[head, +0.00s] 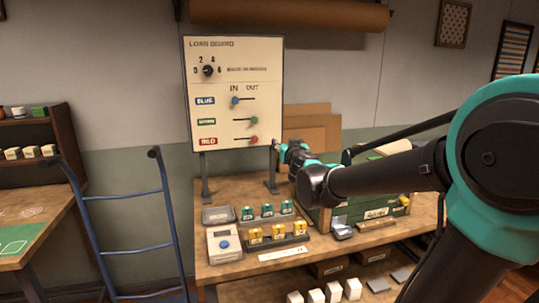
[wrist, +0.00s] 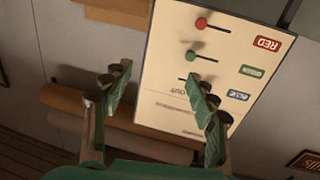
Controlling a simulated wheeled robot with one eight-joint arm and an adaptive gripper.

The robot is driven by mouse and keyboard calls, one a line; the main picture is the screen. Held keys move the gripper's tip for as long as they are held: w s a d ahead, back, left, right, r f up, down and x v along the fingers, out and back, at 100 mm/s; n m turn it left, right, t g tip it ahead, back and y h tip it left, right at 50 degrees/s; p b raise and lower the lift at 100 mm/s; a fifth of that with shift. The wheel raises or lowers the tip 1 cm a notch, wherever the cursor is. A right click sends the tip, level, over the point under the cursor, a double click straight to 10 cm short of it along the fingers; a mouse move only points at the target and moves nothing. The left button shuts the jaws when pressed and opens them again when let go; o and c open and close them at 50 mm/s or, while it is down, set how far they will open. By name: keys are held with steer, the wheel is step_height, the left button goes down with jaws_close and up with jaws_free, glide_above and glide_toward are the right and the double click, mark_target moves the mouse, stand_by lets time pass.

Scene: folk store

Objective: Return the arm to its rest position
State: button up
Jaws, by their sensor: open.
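The board (wrist: 172,82) shows upside down behind the right finger there, and I cannot tell the exact gap. On the board the blue slider (head: 235,101) is at the IN side. The green slider (head: 254,119) and red slider (head: 254,139) are at the OUT side. The dial (head: 208,71) is at the top.
The wooden bench (head: 240,190) below my arm holds a green crate (head: 375,213), teal and yellow blocks, and a white scale (head: 224,244). A blue hand truck (head: 125,225) stands left of it. A brown paper roll (head: 290,14) hangs above the board.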

steer(key=s+d+f+m+g+h, duration=0.2)
steer(key=s+d+f+g+h, duration=0.1)
steer(key=s+d+f, duration=0.45)
steer(key=s+d+f+m+g+h, duration=0.25)
steer(key=s+d+f+g, duration=0.2)
steer(key=d+f, duration=0.55)
steer(key=s+a+f+n+g+y, duration=0.3)
steer(key=s+f+g, duration=0.3)
steer(key=s+f, duration=1)
steer(key=shift+s+a+y, duration=0.35)
steer(key=shift+s+a, duration=0.35)
steer(key=shift+s, duration=0.55)
steer(key=shift+f, duration=0.1)
